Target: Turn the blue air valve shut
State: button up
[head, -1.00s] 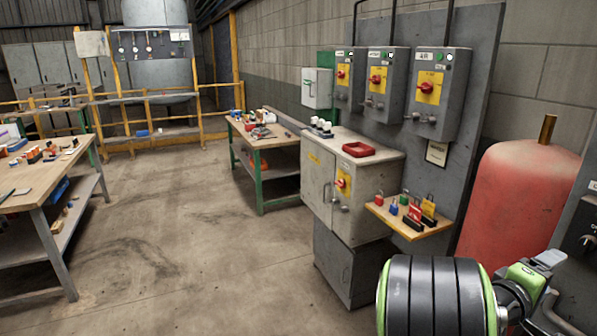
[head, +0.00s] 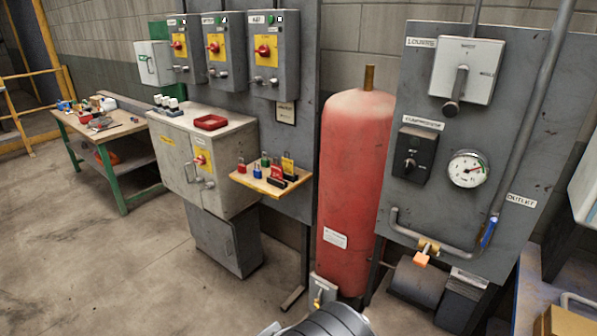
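The blue air valve (head: 489,232) is a small blue lever on the grey pipe (head: 532,125) at the right of the grey panel, beside the OUTLET label (head: 521,200). Its lever lies roughly in line with the pipe. A round gauge (head: 468,169) is up and left of it. A dark part of my arm shows at the bottom edge, well left of and below the valve. My gripper's fingers are not visible in the head view.
A red tank (head: 352,180) stands left of the panel. A yellow-orange box (head: 565,328) sits on a bench at the lower right. Open floor lies at the left.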

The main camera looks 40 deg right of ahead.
aim_at(488, 234)
jog(key=z, duration=2.7)
jog(key=i+j, duration=0.15)
jog(key=j, duration=0.2)
jog(key=i+j, duration=0.15)
jog(key=j, duration=0.2)
jog(key=i+j, duration=0.1)
jog(key=j, duration=0.25)
jog(key=i+j, duration=0.15)
jog(key=j, duration=0.2)
jog(key=u, duration=0.05)
